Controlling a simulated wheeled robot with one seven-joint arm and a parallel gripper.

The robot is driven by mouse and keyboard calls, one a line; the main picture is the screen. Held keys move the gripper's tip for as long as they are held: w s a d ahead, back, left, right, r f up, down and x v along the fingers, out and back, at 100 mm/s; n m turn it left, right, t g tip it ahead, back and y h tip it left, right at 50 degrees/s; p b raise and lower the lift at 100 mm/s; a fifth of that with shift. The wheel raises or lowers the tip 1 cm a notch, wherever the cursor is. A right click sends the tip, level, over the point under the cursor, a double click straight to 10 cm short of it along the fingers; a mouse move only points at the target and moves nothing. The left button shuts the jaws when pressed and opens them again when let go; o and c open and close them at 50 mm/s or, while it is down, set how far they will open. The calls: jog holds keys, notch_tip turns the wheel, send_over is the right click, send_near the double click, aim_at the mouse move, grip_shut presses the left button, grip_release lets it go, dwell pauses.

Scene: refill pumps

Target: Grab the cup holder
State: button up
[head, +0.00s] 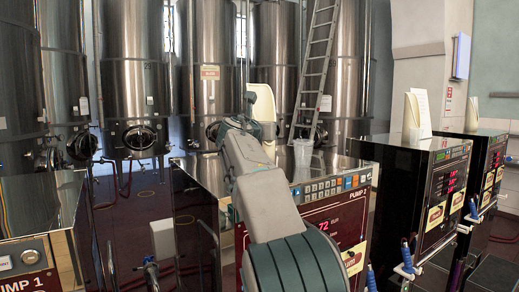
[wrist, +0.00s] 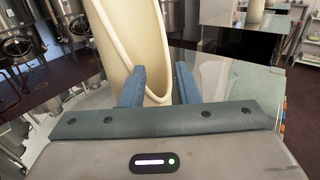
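A tall cream cup holder (head: 262,108) stands on the top of Pump 2, partly hidden behind my gripper in the head view. In the wrist view the cup holder (wrist: 125,35) rises close in front of me, its curved rim running down between the fingers. My gripper (wrist: 158,85) is open, its two blue fingers apart. The left finger overlaps the holder's body in the picture; the right finger lies just right of its rim, with a small gap. I cannot tell whether either finger touches it. My gripper in the head view (head: 243,118) is mostly hidden by my arm.
A clear cup (head: 303,151) stands on Pump 2 right of the holder; the cup also shows behind the right finger (wrist: 215,78). More pumps (head: 425,170) at the right carry similar cream holders (head: 416,112). Steel tanks (head: 135,70) and a ladder (head: 316,65) stand behind.

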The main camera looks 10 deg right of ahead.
jog(key=p+x, duration=0.1)
jog(key=x, duration=0.1)
jog(key=p+x, duration=0.1)
jog(key=x, duration=0.2)
jog(key=shift+s+d, duration=0.1)
jog(key=shift+d, duration=0.2)
grip_shut()
jog(key=c, duration=0.6)
grip_release()
jog(key=o, duration=0.6)
